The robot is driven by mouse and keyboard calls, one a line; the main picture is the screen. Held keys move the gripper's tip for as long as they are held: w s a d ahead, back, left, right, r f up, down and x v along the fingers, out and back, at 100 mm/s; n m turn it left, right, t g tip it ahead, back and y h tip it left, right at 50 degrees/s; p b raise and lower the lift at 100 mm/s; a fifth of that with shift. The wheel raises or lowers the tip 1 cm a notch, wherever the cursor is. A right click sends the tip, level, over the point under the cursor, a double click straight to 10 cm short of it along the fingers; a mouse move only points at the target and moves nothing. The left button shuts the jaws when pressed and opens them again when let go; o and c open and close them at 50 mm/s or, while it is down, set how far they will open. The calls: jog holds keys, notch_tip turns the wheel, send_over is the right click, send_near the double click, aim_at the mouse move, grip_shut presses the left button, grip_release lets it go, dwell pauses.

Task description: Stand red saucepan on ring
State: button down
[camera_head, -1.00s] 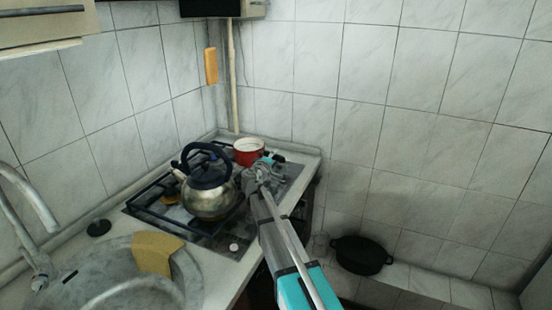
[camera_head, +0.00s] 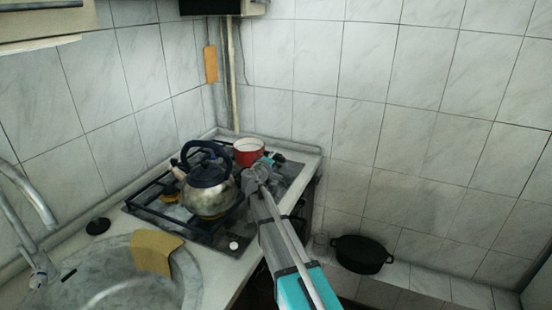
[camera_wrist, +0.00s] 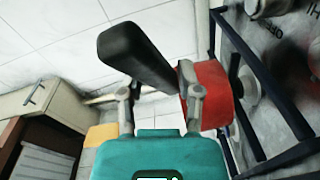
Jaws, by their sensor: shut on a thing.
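The red saucepan (camera_head: 248,151), with a pale inside, is at the back right of the gas hob (camera_head: 228,240), upright in the head view. My gripper (camera_head: 262,170) is at its right front side. In the wrist view, my gripper (camera_wrist: 160,88) is shut on the pan's dark handle (camera_wrist: 137,55), and the red pan wall (camera_wrist: 208,95) shows beside the right finger. A burner ring (camera_wrist: 248,85) shows close by the pan's base. I cannot tell whether the base touches it.
A steel kettle (camera_head: 211,196) with a dark handle stands on the hob just left of my arm. Dark grate bars (camera_head: 150,198) cross the hob. A sink (camera_head: 110,280) with a tan cloth (camera_head: 156,250) is at front left. A black pot (camera_head: 361,254) sits low at right.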

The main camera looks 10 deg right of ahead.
jog(key=shift+f+b, duration=0.3)
jog(key=shift+f, duration=0.05)
jog(key=shift+c, duration=1)
grip_release()
jog(key=shift+r, duration=0.1)
jog(key=shift+s, duration=0.1)
